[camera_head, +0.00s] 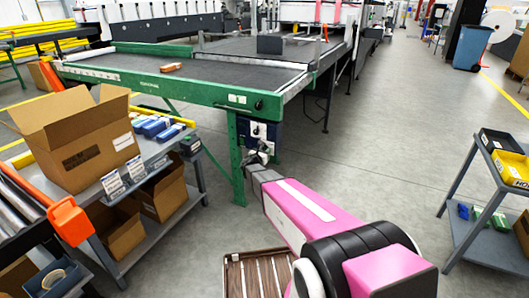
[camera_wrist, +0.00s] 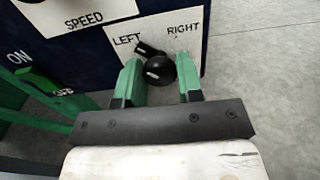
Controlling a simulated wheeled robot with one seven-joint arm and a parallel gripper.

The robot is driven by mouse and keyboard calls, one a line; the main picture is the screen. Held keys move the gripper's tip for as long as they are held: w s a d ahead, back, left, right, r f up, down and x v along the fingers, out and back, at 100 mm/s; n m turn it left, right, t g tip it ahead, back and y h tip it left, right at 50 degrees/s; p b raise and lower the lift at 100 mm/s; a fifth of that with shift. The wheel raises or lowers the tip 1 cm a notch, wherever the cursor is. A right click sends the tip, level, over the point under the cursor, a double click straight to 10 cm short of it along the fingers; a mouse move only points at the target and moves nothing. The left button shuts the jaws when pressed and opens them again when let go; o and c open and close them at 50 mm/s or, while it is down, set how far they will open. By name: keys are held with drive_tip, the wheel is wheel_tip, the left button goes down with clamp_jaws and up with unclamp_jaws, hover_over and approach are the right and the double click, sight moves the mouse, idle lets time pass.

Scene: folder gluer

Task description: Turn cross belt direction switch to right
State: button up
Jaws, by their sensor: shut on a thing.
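The cross belt direction switch (camera_wrist: 158,70) is a black rotary knob on a white plate (camera_wrist: 190,45) marked LEFT and RIGHT. Its black pointer extends up and left, toward the word LEFT. My gripper (camera_wrist: 160,73) is shut on the knob, with one green finger on each side of it. In the head view my gripper (camera_head: 262,156) is at the dark blue control box (camera_head: 277,134) on the green machine's leg. The knob itself is too small to make out there.
A SPEED label (camera_wrist: 84,18) and an ON marking are beside the switch plate. The green conveyor table (camera_head: 215,92) stands above the box. A grey cart with cardboard boxes (camera_head: 80,138) is at left, another cart (camera_head: 490,235) at right.

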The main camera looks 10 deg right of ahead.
drive_tip(key=shift+m, duration=8.8)
drive_tip(key=o, duration=0.9)
drive_tip(key=v, duration=1.1)
